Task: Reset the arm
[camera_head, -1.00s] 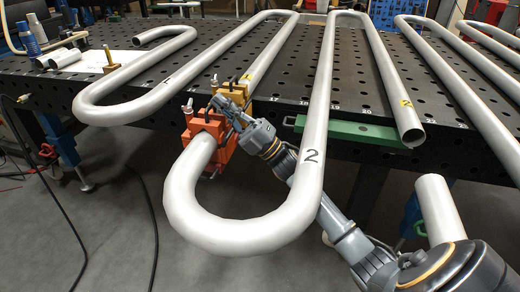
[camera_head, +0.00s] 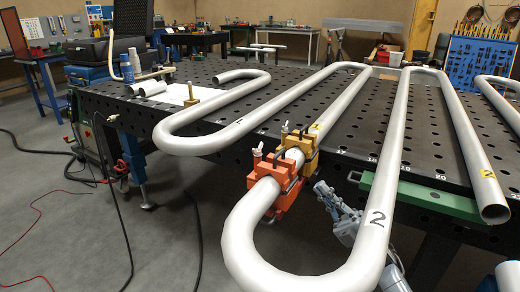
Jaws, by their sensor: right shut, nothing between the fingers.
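My right gripper (camera_head: 326,192) shows near the middle of the head view, below the table edge and to the right of the orange clamp. It is shut and empty, apart from the clamp. Its arm passes behind the grey coil (camera_head: 402,130) marked 2, which hides part of it. The orange clamp (camera_head: 268,172) and the yellow clamp (camera_head: 301,150) sit side by side around the pipe at the table's front edge. My left gripper is not in view.
The black perforated table (camera_head: 225,145) carries the long serpentine pipes. A green bar (camera_head: 440,199) lies along its front edge. A brass-coloured block (camera_head: 191,97) and short pipe pieces (camera_head: 152,88) lie at the left. Grey floor is open at the left front, with cables on it.

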